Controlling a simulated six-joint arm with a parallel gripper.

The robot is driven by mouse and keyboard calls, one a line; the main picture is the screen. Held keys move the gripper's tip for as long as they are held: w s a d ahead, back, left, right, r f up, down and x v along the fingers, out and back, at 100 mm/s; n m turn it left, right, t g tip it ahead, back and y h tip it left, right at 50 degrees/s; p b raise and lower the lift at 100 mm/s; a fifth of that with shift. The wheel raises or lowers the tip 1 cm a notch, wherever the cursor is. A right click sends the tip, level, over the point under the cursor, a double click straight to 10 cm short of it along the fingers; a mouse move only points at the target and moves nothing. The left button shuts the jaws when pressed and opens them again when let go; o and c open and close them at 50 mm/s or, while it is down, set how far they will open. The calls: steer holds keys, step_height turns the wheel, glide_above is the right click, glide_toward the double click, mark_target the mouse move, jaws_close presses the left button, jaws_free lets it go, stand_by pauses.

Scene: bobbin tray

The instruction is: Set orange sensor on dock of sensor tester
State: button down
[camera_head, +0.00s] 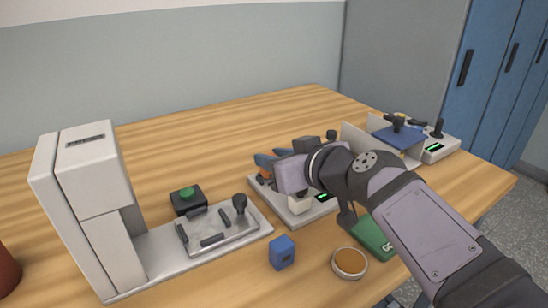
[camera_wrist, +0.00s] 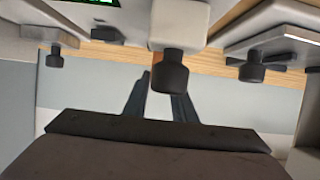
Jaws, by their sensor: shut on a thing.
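The orange sensor (camera_head: 264,174) shows as a small orange patch between the blue-grey fingers of my gripper (camera_head: 267,160) in the head view. My gripper is shut on it, over the far left part of the sensor tester (camera_head: 300,216). The tester is a pale base with a green-lit display (camera_head: 323,197) and dark knobs. My wrist covers much of it, and I cannot see the dock clearly. In the wrist view the fingers (camera_wrist: 160,98) point away, and a black knob on a pale block (camera_wrist: 178,25) hides most of what is between them. I cannot tell whether the sensor touches the dock.
A tall pale machine (camera_head: 88,190) with a flat fixture plate stands left, by a green-button box (camera_head: 187,201). A blue block (camera_head: 281,252), a round brown-filled dish (camera_head: 349,263) and a green box (camera_head: 371,238) lie in front. Another device (camera_head: 437,150) stands back right. The back table is clear.

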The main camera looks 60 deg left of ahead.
steer(key=shift+f+b, duration=0.45)
stand_by(0.5)
steer(key=c, duration=1.4)
jaws_free()
steer(key=shift+b+v, duration=0.5)
steer(key=shift+v, duration=3.2)
